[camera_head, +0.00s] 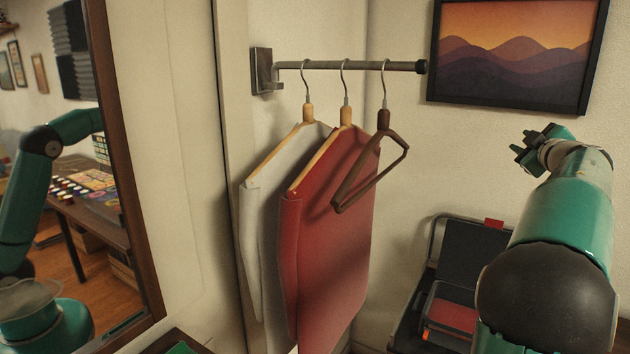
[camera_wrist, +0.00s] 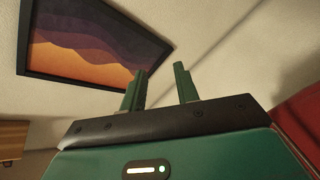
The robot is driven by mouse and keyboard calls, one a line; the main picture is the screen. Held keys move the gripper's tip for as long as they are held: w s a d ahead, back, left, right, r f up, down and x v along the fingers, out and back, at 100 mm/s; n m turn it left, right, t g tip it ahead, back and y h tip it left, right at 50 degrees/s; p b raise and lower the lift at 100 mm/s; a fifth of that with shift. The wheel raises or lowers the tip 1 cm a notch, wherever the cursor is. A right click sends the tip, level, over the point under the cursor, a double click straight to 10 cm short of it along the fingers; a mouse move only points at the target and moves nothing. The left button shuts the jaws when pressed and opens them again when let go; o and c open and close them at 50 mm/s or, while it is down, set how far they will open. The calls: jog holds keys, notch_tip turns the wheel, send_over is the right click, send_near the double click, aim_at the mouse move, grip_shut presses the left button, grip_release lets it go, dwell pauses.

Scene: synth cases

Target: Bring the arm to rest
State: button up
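My gripper (camera_head: 527,150) is at the right in the head view, at the end of my raised green arm. It is in front of the wall, just below the framed picture and right of the clothes rail. In the wrist view my gripper (camera_wrist: 158,72) shows two green fingers standing apart with nothing between them. It is open and empty, touching nothing that I can see.
A wall rail (camera_head: 345,65) holds a grey garment (camera_head: 255,215), a red garment (camera_head: 335,235) and a bare dark hanger (camera_head: 372,168). A framed picture (camera_head: 515,50) hangs right. A mirror (camera_head: 120,190) is left.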

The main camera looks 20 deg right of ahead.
jog(key=s+a+r+m+g+h, duration=0.15)
jog(key=a+m+h, duration=0.4)
jog(key=a, duration=0.75)
jog(key=s+a+f+m+g+y, duration=0.35)
jog(key=a+f, duration=0.45)
jog(key=a, duration=0.5)
jog(key=s+a+f+n+g+y, duration=0.1)
jog(key=s+a+f+g+y, duration=0.1)
jog(key=s+a+f, duration=0.4)
jog(key=s+a+f+n+g+y, duration=0.1)
jog(key=s+a+f+y, duration=0.3)
jog(key=a, duration=0.9)
jog(key=s+a+f+n+g+y, duration=0.1)
jog(key=s+a+f+g+y, duration=0.1)
jog(key=s+a+f, duration=0.6)
notch_tip(320, 180, down, 3)
jog(key=shift+s+a+r+g+y, duration=0.1)
jog(key=shift+s+a+g+y, duration=0.25)
jog(key=shift+a, duration=0.4)
jog(key=shift+d, duration=0.2)
